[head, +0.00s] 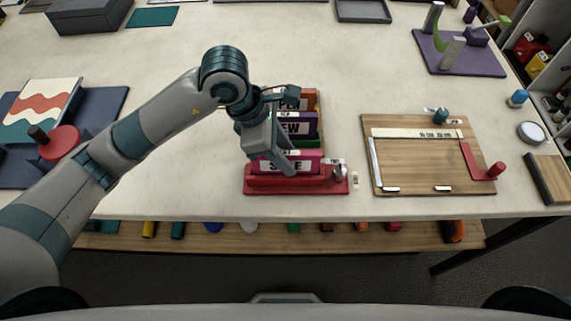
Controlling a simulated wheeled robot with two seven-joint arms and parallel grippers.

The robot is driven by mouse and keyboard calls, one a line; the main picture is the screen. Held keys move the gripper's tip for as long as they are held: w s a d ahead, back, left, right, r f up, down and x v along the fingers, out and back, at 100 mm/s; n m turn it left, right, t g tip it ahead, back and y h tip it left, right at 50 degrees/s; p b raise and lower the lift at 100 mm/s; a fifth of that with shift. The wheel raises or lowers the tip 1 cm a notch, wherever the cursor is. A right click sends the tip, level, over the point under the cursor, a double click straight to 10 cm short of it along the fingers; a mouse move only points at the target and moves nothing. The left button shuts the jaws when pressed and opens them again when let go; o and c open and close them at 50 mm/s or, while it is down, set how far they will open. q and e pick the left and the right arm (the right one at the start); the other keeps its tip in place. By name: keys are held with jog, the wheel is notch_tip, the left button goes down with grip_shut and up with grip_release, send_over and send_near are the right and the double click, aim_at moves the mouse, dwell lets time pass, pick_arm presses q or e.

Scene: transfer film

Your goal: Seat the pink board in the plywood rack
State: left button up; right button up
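A pink board (309,162) with a pale label reading roughly "SALE" stands at the front of a row of labelled pieces, behind a red base (296,187). A purple piece (313,127) and an orange piece (312,99) stand behind it. What holds the row is mostly hidden, so I cannot make out a plywood rack there. My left gripper (286,160) reaches over the row from the left, its fingers pointing down at the pink board and partly covering its label. I cannot tell whether they touch it or how far apart they are. My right gripper is out of view.
A wooden board (420,160) with strips, a teal knob (440,115) and a red corner piece (486,168) lies right of the row. A purple stand (458,58) is at the back right. A navy mat (100,112) lies left.

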pick_arm(q)
jog(key=shift+f, duration=0.1)
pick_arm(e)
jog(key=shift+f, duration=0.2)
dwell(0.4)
pick_arm(q)
grip_shut()
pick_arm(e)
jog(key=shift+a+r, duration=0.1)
